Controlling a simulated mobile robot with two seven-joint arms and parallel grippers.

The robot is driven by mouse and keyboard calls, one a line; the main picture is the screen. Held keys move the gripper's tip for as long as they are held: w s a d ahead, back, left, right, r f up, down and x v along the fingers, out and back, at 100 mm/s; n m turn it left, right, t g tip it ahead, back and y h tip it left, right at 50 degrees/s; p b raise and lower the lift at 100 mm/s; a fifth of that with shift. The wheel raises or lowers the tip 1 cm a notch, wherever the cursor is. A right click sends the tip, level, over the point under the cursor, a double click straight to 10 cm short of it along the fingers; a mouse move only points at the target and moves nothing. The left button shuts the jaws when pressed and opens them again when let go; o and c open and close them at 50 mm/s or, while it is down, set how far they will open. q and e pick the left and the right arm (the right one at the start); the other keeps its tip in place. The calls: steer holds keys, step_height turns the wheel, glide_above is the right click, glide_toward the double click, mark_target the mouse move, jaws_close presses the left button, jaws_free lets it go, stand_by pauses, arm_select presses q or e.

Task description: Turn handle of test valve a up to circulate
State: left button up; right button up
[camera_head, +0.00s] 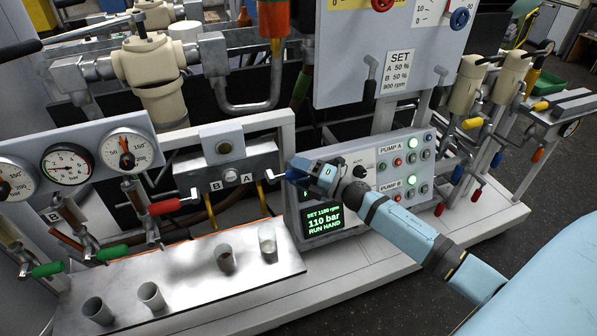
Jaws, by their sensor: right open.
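The metal test valve block (225,176) carries the labels B and A, with a round knob between them. On its B side, a red handle (171,206) sticks out to the left on a metal stem. On its A side, a short metal stem runs right to a dark blue handle end (292,174). My right gripper (294,173) comes in from the right and is open at this handle. The gripper body hides part of the handle, and I cannot tell whether the fingers touch it. My left gripper is not in view.
Several cups stand on the metal tray (180,297) below the block. Pressure gauges (67,165) and green handles (111,252) are at left.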

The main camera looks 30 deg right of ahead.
steer(key=shift+c, duration=0.5)
steer(key=shift+r, duration=0.1)
jaws_close()
